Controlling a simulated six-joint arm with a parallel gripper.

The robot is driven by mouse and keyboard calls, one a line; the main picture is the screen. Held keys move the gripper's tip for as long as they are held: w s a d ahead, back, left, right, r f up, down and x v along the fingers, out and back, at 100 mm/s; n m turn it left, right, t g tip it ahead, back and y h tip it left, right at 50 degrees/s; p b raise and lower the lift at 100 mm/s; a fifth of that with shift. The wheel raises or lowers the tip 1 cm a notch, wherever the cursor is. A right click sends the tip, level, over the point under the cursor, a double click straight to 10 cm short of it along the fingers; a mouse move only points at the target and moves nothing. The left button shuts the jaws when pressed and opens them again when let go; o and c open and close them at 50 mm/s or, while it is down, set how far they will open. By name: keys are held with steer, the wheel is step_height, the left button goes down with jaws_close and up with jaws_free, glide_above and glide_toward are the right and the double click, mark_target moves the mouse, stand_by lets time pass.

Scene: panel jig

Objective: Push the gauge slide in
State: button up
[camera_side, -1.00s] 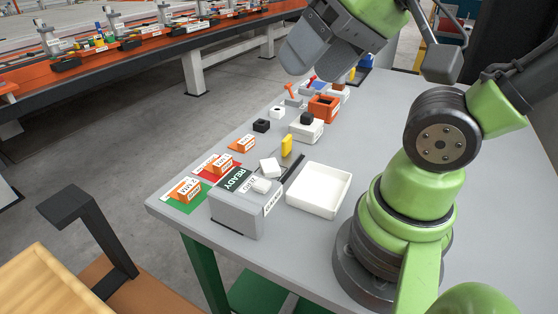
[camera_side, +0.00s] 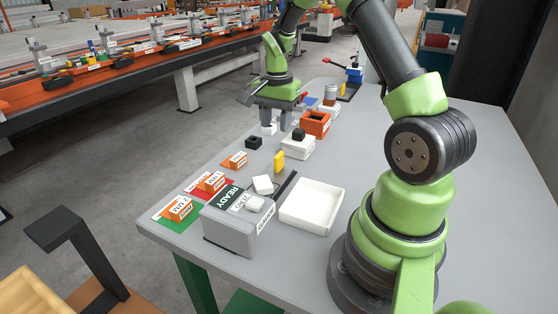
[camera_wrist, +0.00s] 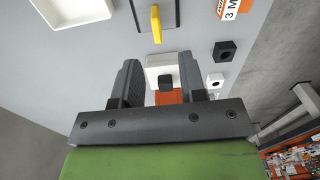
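The grey gauge (camera_side: 228,232), with a dark READY display and a ZERO label, stands near the table's front left edge. A dark rail (camera_side: 286,186) runs along its right side, and a white block (camera_side: 263,184) sits by its far end. Which part is the slide I cannot tell for sure. A yellow piece (camera_side: 279,161) stands upright just beyond; it also shows in the wrist view (camera_wrist: 155,25). My gripper (camera_side: 276,117) points down, well beyond the gauge, with its fingers apart and nothing held. In the wrist view a white block with a black knob (camera_wrist: 153,68) lies between the fingers, below them.
A white tray (camera_side: 337,197) lies right of the gauge. Orange gauge blocks (camera_side: 181,208) sit on coloured mats to its left. A black cube (camera_side: 254,143), a white cube (camera_side: 268,129) and an orange box (camera_side: 326,124) stand near my gripper.

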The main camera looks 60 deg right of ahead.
mark_target(279, 154)
steer(key=shift+s+d+f+m, duration=0.15)
steer(key=shift+d+f, duration=0.15)
steer(key=shift+f, duration=0.25)
steer(key=shift+d+f+m, duration=0.15)
steer(key=shift+d+f, duration=0.1)
steer(key=shift+f, duration=0.25)
step_height(279, 154, down, 10)
steer(key=shift+r, duration=0.15)
steer(key=shift+c, duration=0.4)
steer(key=shift+a, duration=0.1)
jaws_close()
